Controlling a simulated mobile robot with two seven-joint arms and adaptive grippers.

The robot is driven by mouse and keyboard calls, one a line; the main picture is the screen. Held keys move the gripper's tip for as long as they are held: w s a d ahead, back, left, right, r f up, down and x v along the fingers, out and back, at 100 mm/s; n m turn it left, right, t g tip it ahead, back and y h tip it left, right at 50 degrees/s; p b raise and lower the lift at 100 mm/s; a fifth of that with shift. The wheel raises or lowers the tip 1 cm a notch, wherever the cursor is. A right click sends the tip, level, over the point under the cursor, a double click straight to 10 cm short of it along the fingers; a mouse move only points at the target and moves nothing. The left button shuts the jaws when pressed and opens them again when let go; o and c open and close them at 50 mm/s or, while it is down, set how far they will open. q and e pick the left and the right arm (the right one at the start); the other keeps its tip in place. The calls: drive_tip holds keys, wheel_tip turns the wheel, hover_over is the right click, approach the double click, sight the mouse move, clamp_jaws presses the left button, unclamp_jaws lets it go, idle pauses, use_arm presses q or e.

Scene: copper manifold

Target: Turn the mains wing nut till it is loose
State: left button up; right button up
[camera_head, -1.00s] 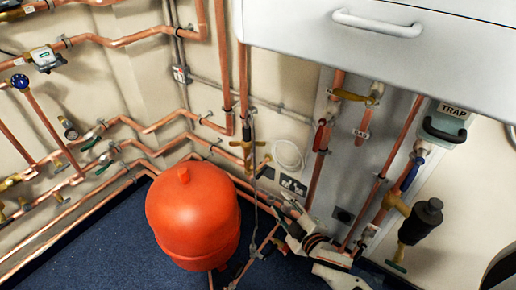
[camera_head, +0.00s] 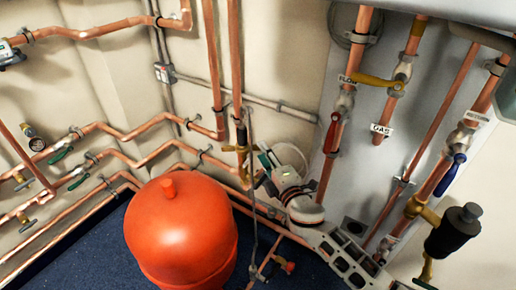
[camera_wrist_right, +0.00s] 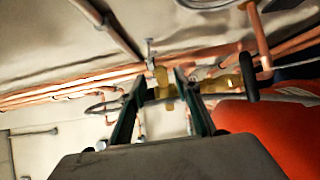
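A brass fitting (camera_head: 241,149) with short side arms sits on the vertical copper pipe behind the red vessel. In the right wrist view a brass wing-shaped piece (camera_wrist_right: 163,84), which looks like the mains wing nut, shows between my finger lines. My right gripper (camera_head: 266,160) is just right of the fitting in the head view, pointing at it. In the wrist view its two dark green fingers (camera_wrist_right: 160,80) are apart, with no visible grip on the brass. I cannot tell whether the tips reach around it. My left gripper is not in view.
The red vessel (camera_head: 180,232) stands left of and below my right arm. Copper pipes run along the wall. A red-handled valve (camera_head: 332,134), a blue-handled valve (camera_head: 451,174) and a black-bodied fitting (camera_head: 455,232) are to the right.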

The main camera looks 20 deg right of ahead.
sight(259, 150)
drive_tip(key=shift+w+a+f+b, duration=0.15)
drive_tip(key=shift+w+b, duration=0.15)
drive_tip(key=shift+w, duration=1.75)
clamp_jaws()
